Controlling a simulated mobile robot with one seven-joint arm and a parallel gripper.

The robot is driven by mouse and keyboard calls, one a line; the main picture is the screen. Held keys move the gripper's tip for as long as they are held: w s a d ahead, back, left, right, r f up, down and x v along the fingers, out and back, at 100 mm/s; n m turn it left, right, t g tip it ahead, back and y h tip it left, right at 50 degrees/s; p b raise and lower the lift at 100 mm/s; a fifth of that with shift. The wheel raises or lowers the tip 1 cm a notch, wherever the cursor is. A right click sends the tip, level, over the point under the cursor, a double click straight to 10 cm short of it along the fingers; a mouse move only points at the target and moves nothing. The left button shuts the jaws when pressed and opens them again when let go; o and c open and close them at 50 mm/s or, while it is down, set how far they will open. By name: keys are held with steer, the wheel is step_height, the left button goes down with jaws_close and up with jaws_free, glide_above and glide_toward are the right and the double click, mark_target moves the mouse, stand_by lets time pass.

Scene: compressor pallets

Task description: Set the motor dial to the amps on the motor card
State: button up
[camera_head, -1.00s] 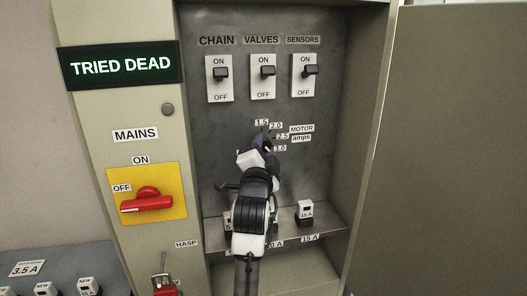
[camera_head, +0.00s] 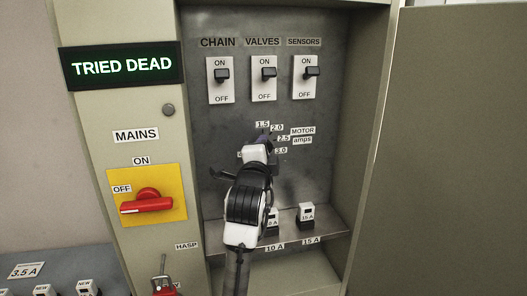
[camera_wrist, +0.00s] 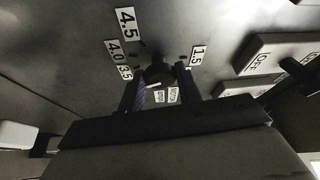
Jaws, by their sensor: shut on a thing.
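The motor card (camera_head: 25,270) reads 3.5 A and lies on a ledge at the lower left of the head view. The motor dial (camera_wrist: 158,71) is a dark round knob on the panel, between the two fingers of my gripper (camera_wrist: 161,82) in the wrist view. My gripper is shut on the dial. Labels 4.5, 4.0 and 3.5 show to its left and 1.5 to its right. A short pale mark shows at the dial's lower edge; I cannot tell which number it points to. In the head view my gripper (camera_head: 262,140) covers most of the dial.
Three switches, CHAIN (camera_head: 221,78), VALVES (camera_head: 264,78) and SENSORS (camera_head: 306,77), are up at ON. The red mains handle (camera_head: 147,202) points to OFF. A sign (camera_head: 121,66) reads TRIED DEAD. Fuses, including 15 A (camera_head: 307,214), stand on the shelf below. The cabinet wall is close on the right.

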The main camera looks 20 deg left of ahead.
steer(key=o, duration=1)
steer(key=shift+c, duration=0.2)
steer(key=b+v, duration=0.4)
steer(key=v, duration=0.9)
steer(key=shift+s, duration=0.4)
steer(key=shift+s+f, duration=0.1)
